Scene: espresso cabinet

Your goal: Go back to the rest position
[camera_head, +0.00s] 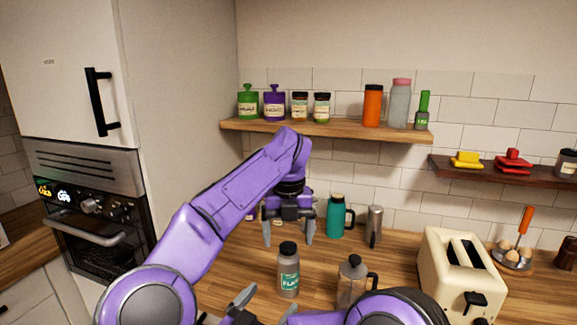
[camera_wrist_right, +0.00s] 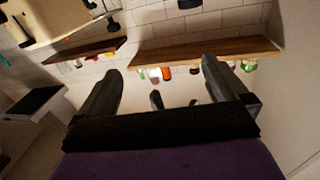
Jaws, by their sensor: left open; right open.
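My left gripper (camera_head: 288,238) hangs from the purple arm that comes in from the left. Its fingers point down and are apart, with nothing between them. It is above the counter, in front of the teal mug and behind the bottle with a teal label in the picture. My right gripper (camera_head: 243,303) is low at the bottom edge of the head view, partly cut off and partly hidden by my own arm. In the right wrist view its two fingers (camera_wrist_right: 161,72) are wide apart and hold nothing.
On the wooden counter (camera_head: 400,262) stand a labelled bottle (camera_head: 288,270), a glass press (camera_head: 352,282), a teal mug (camera_head: 336,217), a steel flask (camera_head: 374,226) and a cream toaster (camera_head: 461,275). A wall shelf (camera_head: 330,129) holds jars and bottles. An oven (camera_head: 92,210) is at left.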

